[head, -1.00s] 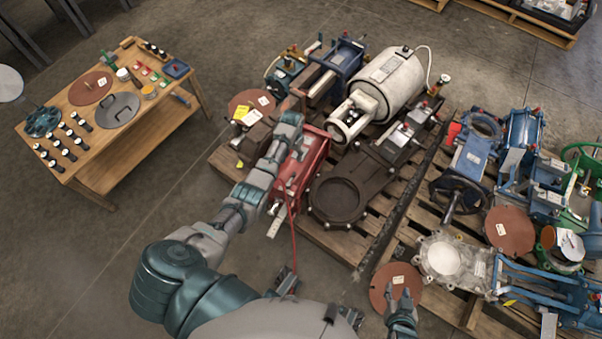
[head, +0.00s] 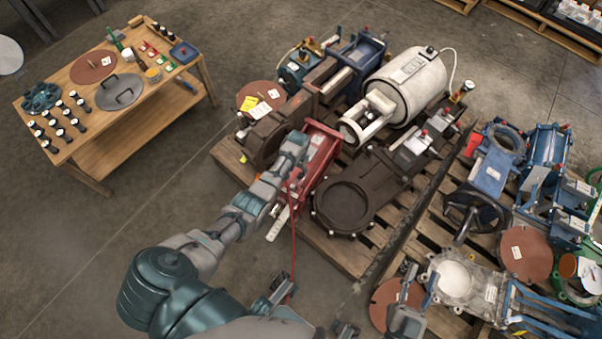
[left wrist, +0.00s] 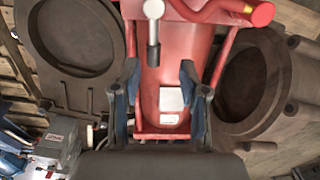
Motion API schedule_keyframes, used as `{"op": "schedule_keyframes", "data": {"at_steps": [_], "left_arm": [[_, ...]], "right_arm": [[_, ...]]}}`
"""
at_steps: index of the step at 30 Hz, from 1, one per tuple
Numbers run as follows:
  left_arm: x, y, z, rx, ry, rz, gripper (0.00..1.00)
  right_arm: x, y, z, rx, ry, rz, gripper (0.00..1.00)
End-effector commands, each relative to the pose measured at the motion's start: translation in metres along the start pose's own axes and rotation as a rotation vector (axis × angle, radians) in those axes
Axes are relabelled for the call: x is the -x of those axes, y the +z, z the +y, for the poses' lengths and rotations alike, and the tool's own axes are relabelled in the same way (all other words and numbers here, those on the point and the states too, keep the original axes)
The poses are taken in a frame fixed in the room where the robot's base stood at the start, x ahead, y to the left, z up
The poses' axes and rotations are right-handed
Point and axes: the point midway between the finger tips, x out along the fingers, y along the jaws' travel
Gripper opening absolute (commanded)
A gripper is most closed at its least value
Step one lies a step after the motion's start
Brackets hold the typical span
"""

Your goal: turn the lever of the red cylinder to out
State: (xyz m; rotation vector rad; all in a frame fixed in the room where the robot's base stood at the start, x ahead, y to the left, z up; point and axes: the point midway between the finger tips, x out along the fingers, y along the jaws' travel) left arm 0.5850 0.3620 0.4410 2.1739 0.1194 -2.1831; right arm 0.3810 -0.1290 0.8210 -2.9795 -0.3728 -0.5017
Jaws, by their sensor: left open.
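The red cylinder (head: 318,155) lies on the near pallet, partly covered by my left arm in the head view. In the left wrist view its red body (left wrist: 185,65) fills the middle, with a pale label on it. A short lever (left wrist: 153,30) with a silver head and dark end hangs over the body. My left gripper (left wrist: 160,80) is open, its two blue-grey fingers apart over the red body. The lever's end is just beyond them, nearer the left finger, with no contact visible. My right gripper (head: 415,285) appears open and empty, above the other pallet.
A dark flanged valve (head: 350,200) stands right of the cylinder, and a brown round casting (head: 265,140) left of it. A white tank (head: 405,88) lies behind. Blue machines crowd the right pallet. A wooden table (head: 140,125) stands at left with clear floor between.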

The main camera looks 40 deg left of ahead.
Motion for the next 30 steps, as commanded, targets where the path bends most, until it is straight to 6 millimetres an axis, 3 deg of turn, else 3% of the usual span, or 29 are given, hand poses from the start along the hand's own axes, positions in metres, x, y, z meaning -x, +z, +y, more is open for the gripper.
{"op": "schedule_keyframes", "data": {"at_steps": [1,3,12,23,28,30], "left_arm": [[-0.013,0.002,0.002,-0.001,-0.001,-0.006,0.43],[-0.02,0.002,0.003,-0.001,-0.003,-0.005,0.43],[-0.04,0.0,0.002,-0.002,-0.002,-0.001,0.43],[-0.041,-0.001,0.001,-0.001,0.0,0.002,0.43],[-0.04,0.0,0.003,-0.001,-0.003,0.002,0.03],[-0.04,-0.001,0.003,-0.001,-0.004,0.002,0.0]], "right_arm": [[0.003,-0.002,0.0,-0.006,-0.002,0.053,0.4],[0.005,-0.013,0.001,-0.014,-0.003,0.138,0.4],[0.018,-0.046,-0.003,-0.029,-0.008,0.373,0.4],[0.019,-0.052,-0.005,-0.03,-0.009,0.408,0.4],[0.018,-0.05,-0.004,-0.031,-0.008,0.405,0.4],[0.018,-0.05,-0.004,-0.031,-0.009,0.405,0.4]]}}
